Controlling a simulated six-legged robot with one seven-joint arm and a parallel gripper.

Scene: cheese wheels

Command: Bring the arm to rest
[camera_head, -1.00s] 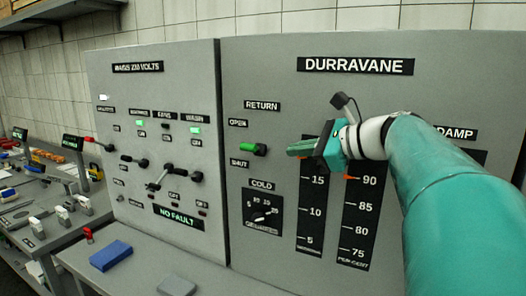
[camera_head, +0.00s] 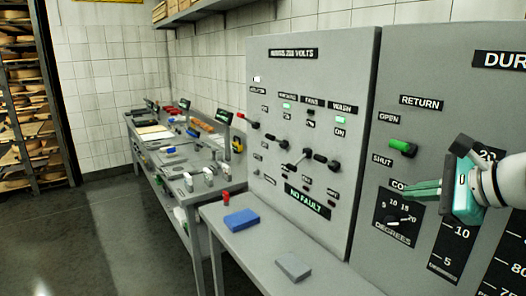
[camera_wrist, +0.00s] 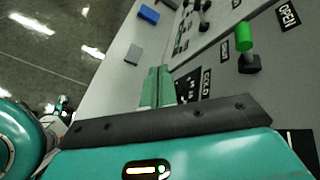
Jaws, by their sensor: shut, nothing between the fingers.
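My gripper (camera_head: 425,188) is at the right of the head view, in front of the grey Durravane panel (camera_head: 364,262). Its green fingers are together, with nothing between them, and point left over the COLD dial (camera_head: 399,219). In the wrist view my gripper's fingers (camera_wrist: 156,86) also show closed, beside the COLD label. The green-handled RETURN lever (camera_head: 402,147) is above and left of the gripper, apart from it. The lever also shows in the wrist view (camera_wrist: 244,42). Most of my arm is outside the head view.
A second grey panel (camera_head: 345,90) with several switches reads NO FAULT. A blue block (camera_head: 241,219) and a grey block (camera_head: 293,266) lie on the bench ledge below. A cluttered workbench (camera_head: 205,200) stands further left, then open floor and a rack of cheese wheels (camera_head: 30,120).

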